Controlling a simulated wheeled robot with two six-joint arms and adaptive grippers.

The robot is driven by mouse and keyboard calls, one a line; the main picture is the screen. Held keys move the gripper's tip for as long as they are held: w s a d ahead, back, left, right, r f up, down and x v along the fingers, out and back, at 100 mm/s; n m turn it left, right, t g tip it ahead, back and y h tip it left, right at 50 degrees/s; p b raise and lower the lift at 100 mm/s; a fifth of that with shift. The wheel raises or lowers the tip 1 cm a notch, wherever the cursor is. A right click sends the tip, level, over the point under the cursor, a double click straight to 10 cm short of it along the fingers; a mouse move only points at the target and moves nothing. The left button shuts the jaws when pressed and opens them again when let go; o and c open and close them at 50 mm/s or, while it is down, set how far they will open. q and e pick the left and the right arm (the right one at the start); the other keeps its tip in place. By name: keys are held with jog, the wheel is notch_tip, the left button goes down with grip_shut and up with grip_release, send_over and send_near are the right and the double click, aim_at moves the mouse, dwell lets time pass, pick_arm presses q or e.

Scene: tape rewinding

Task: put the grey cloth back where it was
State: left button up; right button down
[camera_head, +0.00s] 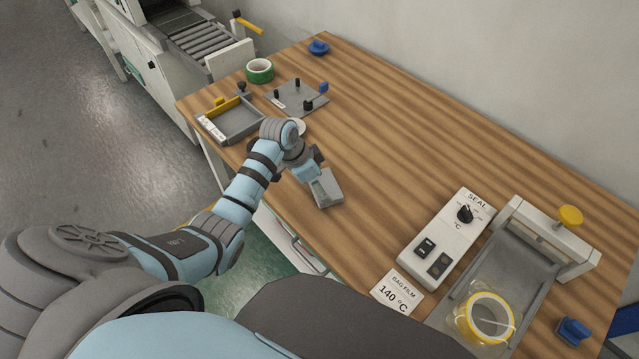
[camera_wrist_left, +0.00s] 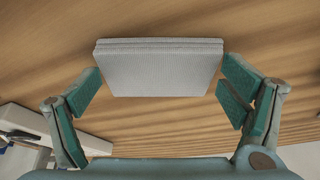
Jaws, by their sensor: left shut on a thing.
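The grey cloth (camera_head: 327,188) is a folded block at the front edge of the wooden table, near its middle. My left gripper (camera_head: 308,170) reaches down to it from the left and is shut on it. In the left wrist view the cloth (camera_wrist_left: 160,70) sits between the green finger pads, level and square to the gripper. I cannot tell whether its underside touches the table. My right gripper is in neither view.
A grey tray (camera_head: 238,124), a plate with black pegs (camera_head: 295,98) and a green tape roll (camera_head: 260,70) are at the far left. A SEAL control box (camera_head: 445,240), a sealer frame (camera_head: 570,240) and yellow tape (camera_head: 490,318) are at right. The table's middle (camera_head: 390,140) is clear.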

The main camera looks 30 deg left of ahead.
pick_arm(q)
jog(key=o, duration=0.8)
jog(key=shift+o, duration=0.2)
jog(key=shift+r, duration=0.1)
jog(key=p+v, duration=0.3)
jog(key=v, duration=0.9)
